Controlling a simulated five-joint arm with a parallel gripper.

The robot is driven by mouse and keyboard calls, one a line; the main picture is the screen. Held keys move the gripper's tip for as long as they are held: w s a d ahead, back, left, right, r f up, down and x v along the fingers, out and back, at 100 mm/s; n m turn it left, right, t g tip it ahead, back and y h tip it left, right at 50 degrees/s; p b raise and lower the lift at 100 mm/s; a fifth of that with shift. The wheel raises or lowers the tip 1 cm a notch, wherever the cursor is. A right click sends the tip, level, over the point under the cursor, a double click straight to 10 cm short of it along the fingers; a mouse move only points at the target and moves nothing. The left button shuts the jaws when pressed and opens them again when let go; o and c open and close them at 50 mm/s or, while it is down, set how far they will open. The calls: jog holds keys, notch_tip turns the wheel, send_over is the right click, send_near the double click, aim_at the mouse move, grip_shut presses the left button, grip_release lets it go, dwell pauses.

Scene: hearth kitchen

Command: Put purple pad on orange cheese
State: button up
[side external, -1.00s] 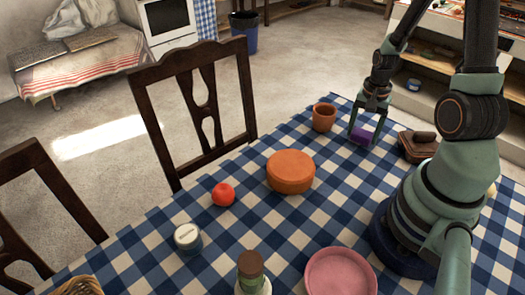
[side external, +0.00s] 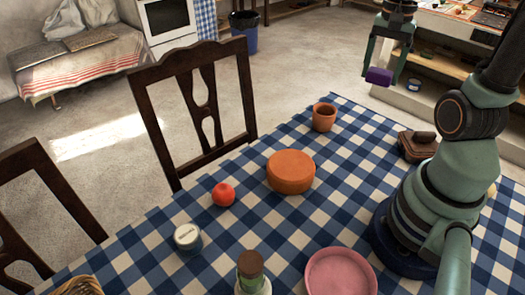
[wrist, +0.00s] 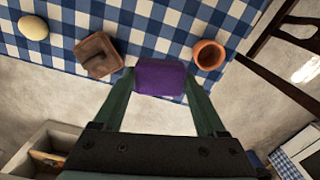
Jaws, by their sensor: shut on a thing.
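The purple pad (side external: 379,76) is held between the fingertips of my gripper (side external: 381,72), raised above the table at the upper right of the side external view. In the wrist view the purple pad (wrist: 160,77) spans the gap between both fingers of my gripper (wrist: 160,84). The orange cheese (side external: 291,172) is a thick round disc lying flat on the checked tablecloth near the table's middle. Its top is bare. My gripper is apart from it, above and to its right. The cheese is not visible in the wrist view.
A terracotta cup (side external: 324,117) stands between the cheese and the table's far corner. A brown block-like object (side external: 416,147) lies right of it. A red tomato-like fruit (side external: 223,194), a lidded jar (side external: 188,238), a bottle (side external: 251,272) and a pink plate (side external: 341,273) are on the blue-white tablecloth (side external: 270,225).

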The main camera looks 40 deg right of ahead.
jog(key=w+a+r+n, duration=0.3)
jog(key=w+a+n, duration=0.3)
jog(key=a, duration=0.4)
notch_tip(320, 180, up, 2)
jog(key=n, duration=0.9)
send_over(291, 164)
notch_tip(291, 164, down, 20)
jog(key=shift+r, duration=0.25)
jog(key=shift+f, duration=0.15)
jog(key=o, duration=1.3)
